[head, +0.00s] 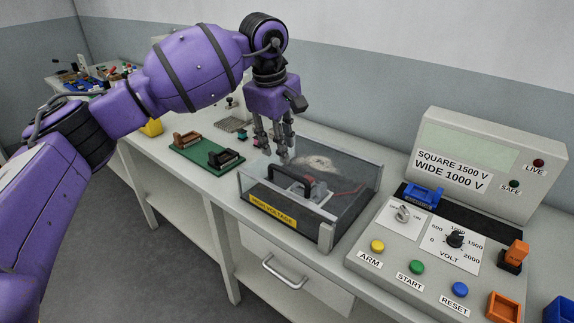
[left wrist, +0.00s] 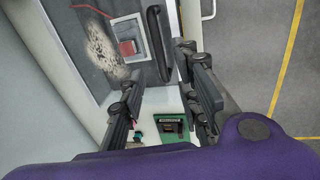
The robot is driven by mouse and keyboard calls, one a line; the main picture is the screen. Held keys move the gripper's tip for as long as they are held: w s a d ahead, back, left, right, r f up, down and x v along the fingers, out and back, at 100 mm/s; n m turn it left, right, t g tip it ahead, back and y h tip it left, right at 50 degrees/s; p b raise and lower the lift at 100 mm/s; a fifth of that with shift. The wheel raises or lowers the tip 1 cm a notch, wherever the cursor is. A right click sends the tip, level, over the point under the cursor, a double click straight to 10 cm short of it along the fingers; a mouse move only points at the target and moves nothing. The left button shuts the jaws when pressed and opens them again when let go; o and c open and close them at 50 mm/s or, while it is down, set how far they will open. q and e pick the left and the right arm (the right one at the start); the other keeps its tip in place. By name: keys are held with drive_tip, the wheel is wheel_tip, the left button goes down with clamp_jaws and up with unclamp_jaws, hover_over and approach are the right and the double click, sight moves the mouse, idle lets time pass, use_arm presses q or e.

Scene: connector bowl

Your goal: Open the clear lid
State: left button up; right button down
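The clear lid (head: 335,165) lies shut over the dark test box (head: 330,236), which has a yellow HIGH VOLTAGE label (head: 272,216) on its front. A black bar handle (head: 290,180) stands on the lid near the front; it also shows in the left wrist view (left wrist: 158,45). My left gripper (head: 275,152) points down above the lid's left side, behind the handle. In the left wrist view its fingers (left wrist: 163,100) are apart, with nothing between them, and the handle lies beyond them. My right gripper is in neither view.
A control console (head: 416,243) with knobs and buttons stands close to the right of the box. A green board (head: 205,158) with connector blocks lies to the left. Orange and blue parts sit at the right. The bench's front edge is close to the box.

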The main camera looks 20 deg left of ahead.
sight(287, 171)
use_arm(q)
drive_tip(key=f, duration=0.2)
drive_tip(key=w+f, duration=0.1)
drive_tip(key=f, duration=0.4)
drive_tip(key=shift+w+d+f, duration=0.2)
drive_tip(key=shift+d, duration=0.1)
clamp_jaws()
